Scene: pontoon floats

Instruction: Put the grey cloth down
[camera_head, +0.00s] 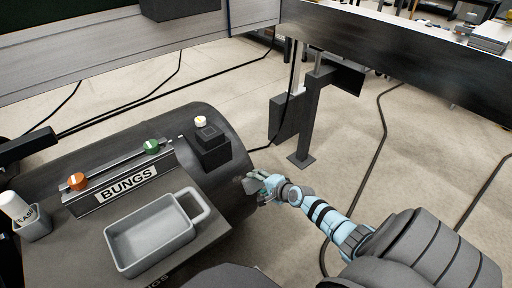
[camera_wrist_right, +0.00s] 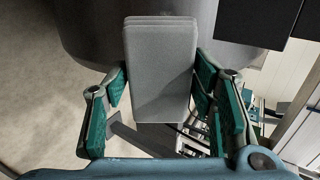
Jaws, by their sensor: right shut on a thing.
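The grey cloth (camera_wrist_right: 160,72) is a folded, block-like pad between the fingers of my right gripper (camera_wrist_right: 160,95) in the right wrist view. The fingers are shut on its two sides. In the head view, my right gripper (camera_head: 262,187) is just right of the dark rounded float, level with its side, and only a small part of the cloth (camera_head: 250,185) shows. The cloth is held clear of the floor. My left gripper is not in view.
The dark float (camera_head: 232,125) carries a grey tray with a handle (camera_head: 150,235), a BUNGS rack (camera_head: 128,183) with an orange bung (camera_head: 77,181) and a green bung (camera_head: 152,146), and a black block (camera_head: 211,148). A white bottle (camera_head: 15,207) stands left. Cables cross the floor.

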